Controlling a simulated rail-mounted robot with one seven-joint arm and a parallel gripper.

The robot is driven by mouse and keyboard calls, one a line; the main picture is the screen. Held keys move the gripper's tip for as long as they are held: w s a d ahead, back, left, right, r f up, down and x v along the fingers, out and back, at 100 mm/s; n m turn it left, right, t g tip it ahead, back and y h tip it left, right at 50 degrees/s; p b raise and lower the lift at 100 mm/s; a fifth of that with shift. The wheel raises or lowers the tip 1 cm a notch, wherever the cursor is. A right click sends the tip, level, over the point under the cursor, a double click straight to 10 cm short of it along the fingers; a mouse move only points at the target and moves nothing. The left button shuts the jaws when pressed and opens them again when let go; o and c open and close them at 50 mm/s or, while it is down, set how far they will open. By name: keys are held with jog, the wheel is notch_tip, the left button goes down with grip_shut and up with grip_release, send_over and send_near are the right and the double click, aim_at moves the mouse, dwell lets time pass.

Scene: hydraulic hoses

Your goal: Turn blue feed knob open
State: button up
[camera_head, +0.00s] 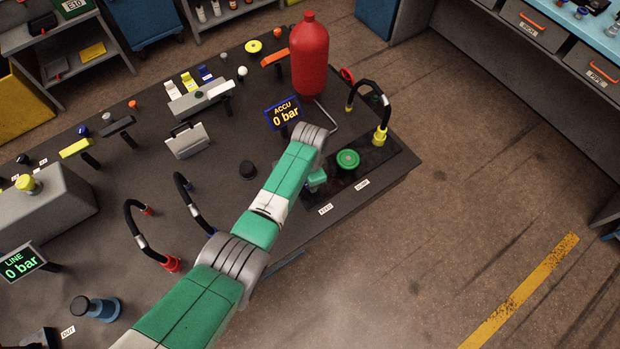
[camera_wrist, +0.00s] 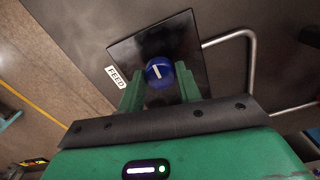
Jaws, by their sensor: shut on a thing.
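The blue feed knob (camera_wrist: 159,73) shows in the wrist view, on a glossy black plate (camera_wrist: 186,28) beside a white label reading FEED (camera_wrist: 117,77). A white line on its face is slanted. My gripper (camera_wrist: 159,84) has one green finger on each side of the knob and is shut on it. In the head view my gripper (camera_head: 316,179) is low over the black panel at the bench's front right edge, and the blue knob is hidden there. The ACCU display (camera_head: 284,113) behind my arm reads 0 bar, and the LINE display (camera_head: 22,263) also reads 0 bar.
A green round knob (camera_head: 348,159) sits just right of my gripper. A red cylinder (camera_head: 309,57) stands behind. A black hose with yellow end (camera_head: 380,134) rises at the right. A bent metal tube (camera_wrist: 250,60) passes close to the plate.

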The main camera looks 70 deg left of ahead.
jog(key=o, duration=1)
jog(key=shift+r, duration=0.1)
notch_tip(320, 180, up, 8)
jog(key=shift+f+p, duration=0.2)
jog(key=shift+p, duration=0.6)
